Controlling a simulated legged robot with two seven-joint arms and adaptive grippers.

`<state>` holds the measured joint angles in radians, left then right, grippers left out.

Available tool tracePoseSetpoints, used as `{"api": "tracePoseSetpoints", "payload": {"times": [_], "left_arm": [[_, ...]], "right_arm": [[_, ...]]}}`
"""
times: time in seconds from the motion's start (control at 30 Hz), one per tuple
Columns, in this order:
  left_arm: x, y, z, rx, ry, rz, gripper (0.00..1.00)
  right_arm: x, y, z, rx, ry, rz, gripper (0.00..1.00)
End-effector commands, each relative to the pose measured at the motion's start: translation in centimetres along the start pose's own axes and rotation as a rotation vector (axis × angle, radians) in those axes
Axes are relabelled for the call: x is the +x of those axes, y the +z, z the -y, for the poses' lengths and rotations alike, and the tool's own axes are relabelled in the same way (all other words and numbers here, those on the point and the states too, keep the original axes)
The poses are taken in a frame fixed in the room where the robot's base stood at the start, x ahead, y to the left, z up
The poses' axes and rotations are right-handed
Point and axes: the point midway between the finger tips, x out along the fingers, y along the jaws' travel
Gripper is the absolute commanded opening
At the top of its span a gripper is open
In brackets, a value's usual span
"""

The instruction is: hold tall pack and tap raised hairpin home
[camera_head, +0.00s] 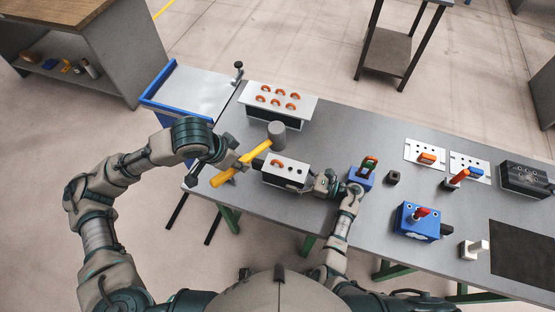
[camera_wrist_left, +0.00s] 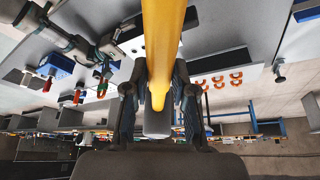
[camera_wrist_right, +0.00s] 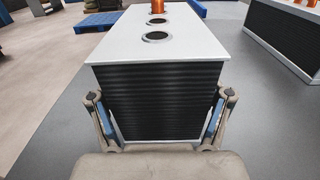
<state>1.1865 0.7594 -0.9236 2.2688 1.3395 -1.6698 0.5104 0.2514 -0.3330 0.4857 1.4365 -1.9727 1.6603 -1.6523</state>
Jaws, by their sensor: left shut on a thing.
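The near pack (camera_head: 291,171), white-topped with dark finned sides, stands on the bench. The right wrist view shows its white top (camera_wrist_right: 128,45), two open holes and an orange hairpin (camera_wrist_right: 157,6) standing up beyond them. My left gripper (camera_head: 241,165) is shut on the yellow handle of a mallet (camera_head: 226,177). The handle also shows in the left wrist view (camera_wrist_left: 163,45). The mallet's grey head appears behind the near pack's hairpin. My right gripper (camera_wrist_right: 160,118) has its fingers spread on both sides of the near pack's right end; contact is unclear.
A second pack (camera_head: 306,103) with several orange hairpins stands behind. To the right on the bench are a blue block with a green-and-orange piece (camera_head: 362,176), a blue box (camera_head: 413,222), white plates (camera_head: 420,152) and a black block (camera_head: 524,178). A blue-edged cart (camera_head: 200,92) adjoins the left end.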

Motion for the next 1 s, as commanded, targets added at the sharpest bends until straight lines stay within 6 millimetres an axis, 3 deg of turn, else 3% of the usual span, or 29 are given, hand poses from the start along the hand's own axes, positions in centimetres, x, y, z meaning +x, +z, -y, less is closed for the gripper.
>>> {"api": "tracePoseSetpoints", "payload": {"times": [0.27,0.3,0.37,0.73,1.0], "left_arm": [[-0.1,-0.1,0.0,0.0,-0.001,-0.004,0.0],[-0.1,-0.1,0.0,0.0,-0.001,-0.004,0.0],[-0.1,-0.1,0.0,0.0,-0.001,-0.004,0.0],[-0.1,-0.1,-0.1,0.001,-0.002,-0.004,0.0],[-0.1,-0.1,-0.1,0.001,-0.002,-0.004,0.0]], "right_arm": [[0.0,-0.1,-0.1,0.004,0.001,-0.002,0.67],[0.0,-0.1,-0.1,0.004,0.001,-0.002,0.86],[0.0,-0.1,-0.1,0.004,0.001,-0.002,1.0],[-0.1,0.0,-0.1,0.001,0.0,0.0,1.0],[-1.6,0.0,0.0,0.001,0.0,-0.001,1.0]]}}
